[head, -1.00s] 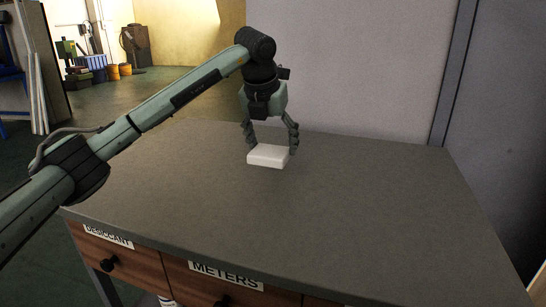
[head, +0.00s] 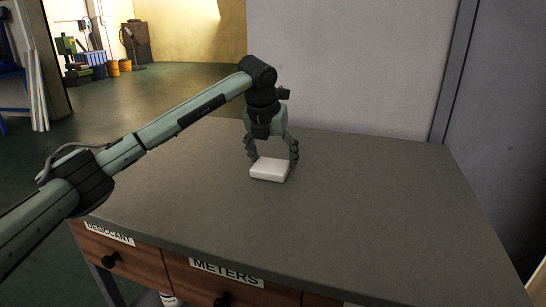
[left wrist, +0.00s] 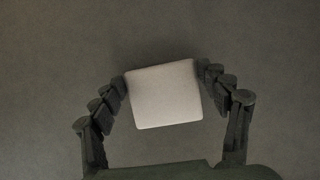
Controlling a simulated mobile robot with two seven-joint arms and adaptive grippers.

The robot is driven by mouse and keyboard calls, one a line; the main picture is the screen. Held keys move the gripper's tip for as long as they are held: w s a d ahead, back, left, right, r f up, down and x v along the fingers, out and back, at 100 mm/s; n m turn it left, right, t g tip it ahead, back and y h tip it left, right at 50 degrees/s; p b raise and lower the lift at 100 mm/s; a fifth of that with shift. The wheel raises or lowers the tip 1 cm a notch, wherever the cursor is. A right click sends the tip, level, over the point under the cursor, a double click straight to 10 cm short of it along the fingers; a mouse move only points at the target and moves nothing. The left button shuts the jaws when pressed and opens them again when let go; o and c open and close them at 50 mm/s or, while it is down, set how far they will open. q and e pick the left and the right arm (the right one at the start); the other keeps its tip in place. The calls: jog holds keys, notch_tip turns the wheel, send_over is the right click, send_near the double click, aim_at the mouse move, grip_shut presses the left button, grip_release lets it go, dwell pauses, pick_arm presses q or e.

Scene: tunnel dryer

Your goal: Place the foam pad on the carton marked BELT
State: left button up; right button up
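The foam pad (head: 269,170) is a small white block with rounded corners, over the bare grey tabletop. My left gripper (head: 272,160) points down with a finger on each side of it. In the left wrist view the pad (left wrist: 164,95) sits slightly turned between the fingertips (left wrist: 163,78), which appear to touch its two sides. I cannot tell whether its underside touches the table. No carton marked BELT is in view. My right gripper is not in view.
The grey table (head: 370,220) is otherwise clear. Its front has drawers labelled DESICCANT (head: 109,234) and METERS (head: 226,272). A pale wall panel (head: 345,65) stands behind it. Bins and a fan stand far back left.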

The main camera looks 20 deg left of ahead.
pick_arm(q)
jog(key=shift+o, duration=1.4)
